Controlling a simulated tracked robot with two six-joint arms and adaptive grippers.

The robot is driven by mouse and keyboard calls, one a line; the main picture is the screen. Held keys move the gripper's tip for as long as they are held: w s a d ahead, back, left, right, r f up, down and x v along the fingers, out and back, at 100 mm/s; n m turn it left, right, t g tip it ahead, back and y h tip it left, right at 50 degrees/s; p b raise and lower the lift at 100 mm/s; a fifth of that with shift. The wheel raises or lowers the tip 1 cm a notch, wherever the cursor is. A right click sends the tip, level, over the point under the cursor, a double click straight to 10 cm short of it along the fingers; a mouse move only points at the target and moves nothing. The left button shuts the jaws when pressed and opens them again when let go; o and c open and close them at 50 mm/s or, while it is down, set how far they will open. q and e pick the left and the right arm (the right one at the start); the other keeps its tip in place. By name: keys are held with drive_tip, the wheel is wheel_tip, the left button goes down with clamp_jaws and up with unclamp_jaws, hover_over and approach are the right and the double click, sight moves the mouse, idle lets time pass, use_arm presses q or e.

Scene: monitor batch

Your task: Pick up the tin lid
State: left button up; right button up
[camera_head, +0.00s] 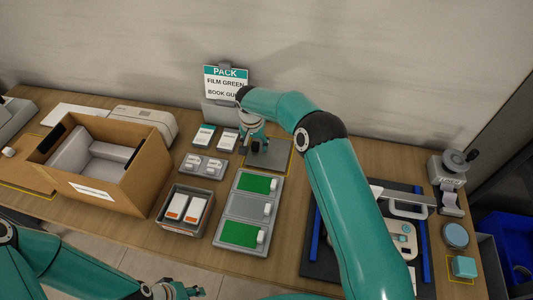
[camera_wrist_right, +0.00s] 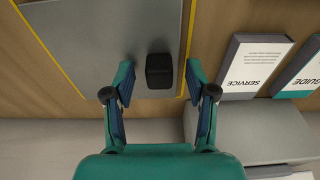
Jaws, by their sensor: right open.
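A round blue-grey flat-topped thing (camera_head: 455,235) stands at the right end of the table in the head view. It may be the tin lid, or a tin with its lid on; I cannot tell which. My right gripper (camera_head: 254,134) is far to its left, pointing down over a grey mat (camera_head: 280,153) at the back of the table. In the right wrist view my right gripper (camera_wrist_right: 160,80) is open, with a small black block (camera_wrist_right: 159,71) showing between its fingers. Whether they touch it is unclear. My left gripper (camera_head: 177,291) is at the bottom edge, partly cut off.
A teal block (camera_head: 464,267) sits just in front of the round thing. A cardboard box (camera_head: 140,190), a grey bin with white-orange boxes (camera_head: 168,223) and a tray with green panels (camera_head: 240,207) stand left and centre. My right arm hides part of the dark mat (camera_head: 316,262).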

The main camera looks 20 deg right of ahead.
drive_tip(key=shift+f, duration=0.2)
clamp_jaws()
idle(0.3)
